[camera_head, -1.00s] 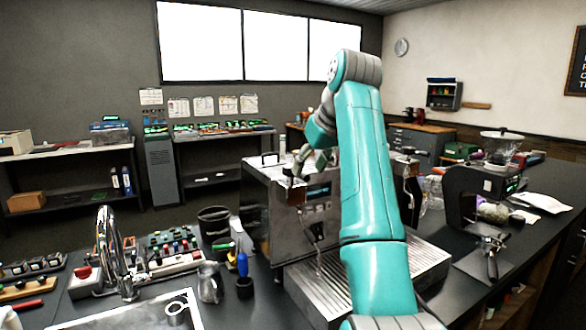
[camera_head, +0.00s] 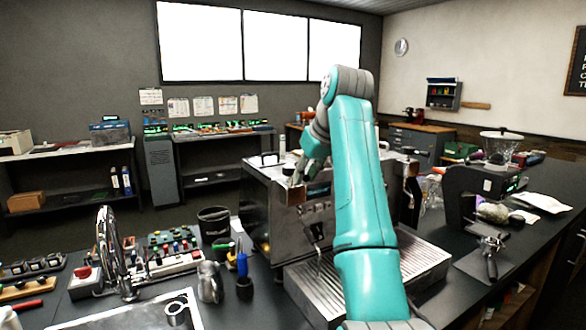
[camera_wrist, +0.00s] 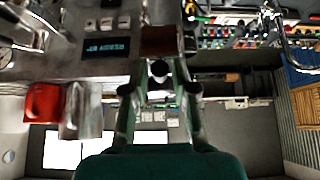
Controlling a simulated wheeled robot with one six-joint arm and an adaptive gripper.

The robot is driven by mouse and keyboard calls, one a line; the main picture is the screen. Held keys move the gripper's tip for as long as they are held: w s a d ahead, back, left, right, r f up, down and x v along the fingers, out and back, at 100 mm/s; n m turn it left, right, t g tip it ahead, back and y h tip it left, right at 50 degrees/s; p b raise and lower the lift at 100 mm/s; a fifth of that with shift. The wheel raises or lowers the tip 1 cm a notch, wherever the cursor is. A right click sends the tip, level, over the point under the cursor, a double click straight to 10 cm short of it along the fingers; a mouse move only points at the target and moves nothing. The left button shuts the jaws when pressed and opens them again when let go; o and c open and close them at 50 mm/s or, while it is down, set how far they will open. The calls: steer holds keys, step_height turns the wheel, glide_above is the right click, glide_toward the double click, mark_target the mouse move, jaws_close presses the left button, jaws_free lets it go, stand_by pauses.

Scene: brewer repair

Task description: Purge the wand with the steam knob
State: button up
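The espresso machine (camera_head: 260,215) stands on the counter, its front partly hidden behind my arm. My gripper (camera_head: 297,182) is at the upper left corner of its front. In the wrist view my gripper (camera_wrist: 160,66) has its two fingers apart, with a small dark round piece (camera_wrist: 160,69), seemingly the steam knob, between them. I cannot tell whether the fingers touch it. The machine's lit display (camera_wrist: 107,47) shows beside the gripper in the wrist view.
A metal pitcher (camera_head: 210,283), a dark bin (camera_head: 213,224) and a chrome faucet (camera_head: 110,250) stand left of the machine. A grinder (camera_head: 478,190) and a portafilter (camera_head: 491,257) are at the right. The space above the machine's left top is fairly clear.

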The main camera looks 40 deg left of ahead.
steer(key=shift+w+d+n, duration=0.15)
steer(key=shift+w+n, duration=0.1)
steer(key=shift+n, duration=0.05)
steer(key=shift+w+d+n+g, duration=0.1)
steer(key=shift+w+n+g, duration=0.5)
steer(key=shift+n, duration=0.35)
steer(key=shift+w+d+n+g, duration=0.1)
steer(key=shift+w+n+g, duration=0.4)
steer(key=shift+n+g, duration=0.35)
steer(key=o, duration=0.4)
steer(key=shift+c, duration=0.2)
